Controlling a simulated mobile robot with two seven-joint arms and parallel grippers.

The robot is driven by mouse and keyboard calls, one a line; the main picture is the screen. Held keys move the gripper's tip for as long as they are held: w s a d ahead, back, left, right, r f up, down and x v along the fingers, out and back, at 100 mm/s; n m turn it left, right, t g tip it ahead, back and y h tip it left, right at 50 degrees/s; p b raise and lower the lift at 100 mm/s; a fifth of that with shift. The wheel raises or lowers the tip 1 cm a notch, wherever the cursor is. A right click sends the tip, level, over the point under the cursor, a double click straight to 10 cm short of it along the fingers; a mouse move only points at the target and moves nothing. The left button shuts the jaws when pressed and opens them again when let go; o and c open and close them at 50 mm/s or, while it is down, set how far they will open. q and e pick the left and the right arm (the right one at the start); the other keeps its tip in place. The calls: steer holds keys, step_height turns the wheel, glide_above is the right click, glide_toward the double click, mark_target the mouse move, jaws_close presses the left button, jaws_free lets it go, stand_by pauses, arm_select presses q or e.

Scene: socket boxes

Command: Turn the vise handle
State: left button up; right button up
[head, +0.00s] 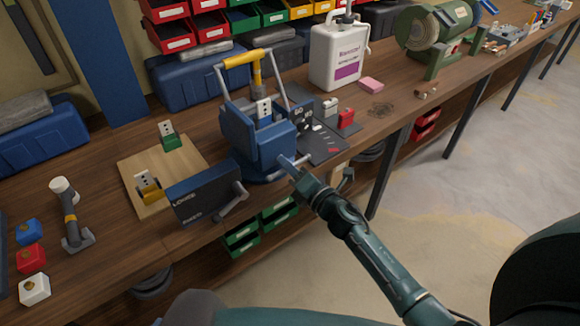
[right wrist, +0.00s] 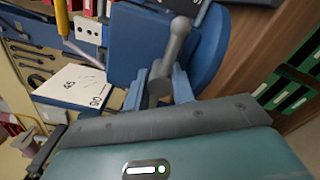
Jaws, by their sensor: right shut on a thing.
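The blue vise (head: 262,148) stands at the front edge of the wooden bench in the head view. My right gripper (head: 293,168) is at its front, reaching in from the lower right. In the right wrist view, the grey vise handle (right wrist: 176,40) with its rounded end passes between the fingertips of my right gripper (right wrist: 160,85), which is shut on it. The blue vise body also fills the upper middle of that view (right wrist: 142,40). In the head view the handle is mostly hidden by the gripper. My left gripper is not in view.
A dark blue box (head: 200,195) with a grey lever stands close to the vise's left. A wooden board (head: 190,150) with socket boxes lies behind it. A dark mat (head: 325,150) and a white canister (head: 338,55) are on the right. Green drawers (head: 240,238) sit below the bench.

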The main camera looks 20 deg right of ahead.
stand_by(0.3)
steer(key=o, duration=1)
steer(key=b+v, duration=0.2)
steer(key=v, duration=1.1)
steer(key=shift+s, duration=0.1)
